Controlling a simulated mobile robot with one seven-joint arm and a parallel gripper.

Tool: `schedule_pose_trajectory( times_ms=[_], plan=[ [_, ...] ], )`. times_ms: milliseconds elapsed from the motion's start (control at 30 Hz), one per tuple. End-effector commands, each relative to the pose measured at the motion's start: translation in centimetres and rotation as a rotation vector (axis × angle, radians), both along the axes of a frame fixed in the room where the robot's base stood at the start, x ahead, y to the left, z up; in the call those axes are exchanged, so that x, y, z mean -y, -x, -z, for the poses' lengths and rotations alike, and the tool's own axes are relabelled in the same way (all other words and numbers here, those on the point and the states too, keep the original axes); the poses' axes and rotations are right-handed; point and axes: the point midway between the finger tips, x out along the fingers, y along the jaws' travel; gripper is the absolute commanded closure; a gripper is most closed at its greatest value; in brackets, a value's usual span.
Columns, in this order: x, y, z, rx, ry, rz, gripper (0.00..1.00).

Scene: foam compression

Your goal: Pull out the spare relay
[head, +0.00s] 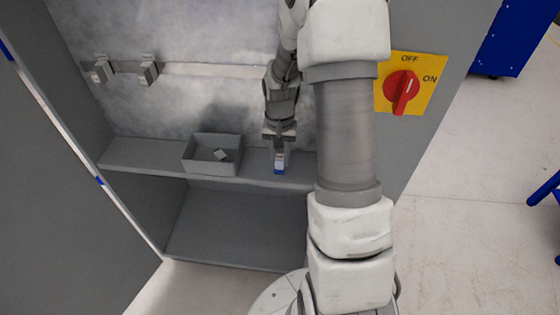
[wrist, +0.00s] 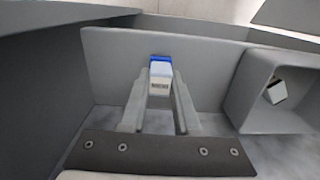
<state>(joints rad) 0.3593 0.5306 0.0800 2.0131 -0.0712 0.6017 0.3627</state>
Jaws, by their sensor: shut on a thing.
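The relay is a small white block with a blue end and a dark label. In the wrist view the relay (wrist: 160,77) is between the fingertips of my gripper (wrist: 160,97). The gripper is shut on it. In the head view my gripper (head: 280,152) points down at the cabinet shelf, and the relay (head: 279,167) shows at its fingertips with the blue end lowest. I cannot tell whether the relay touches the shelf or hangs just above it.
A grey open box (head: 212,165) stands on the shelf (head: 145,155), left of my gripper, with a small white block (head: 221,155) inside. A rail (head: 205,70) with two grey holders crosses the back panel. A red rotary switch (head: 401,90) is on the right cabinet wall.

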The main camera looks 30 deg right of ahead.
Motion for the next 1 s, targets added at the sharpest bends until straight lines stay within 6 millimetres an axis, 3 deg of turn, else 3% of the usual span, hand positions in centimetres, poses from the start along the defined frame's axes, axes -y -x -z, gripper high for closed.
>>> schedule_pose_trajectory(
  times_ms=[1000],
  plan=[
    [0.0,0.0,-4.4,0.001,0.001,0.0,1.0]
  ],
)
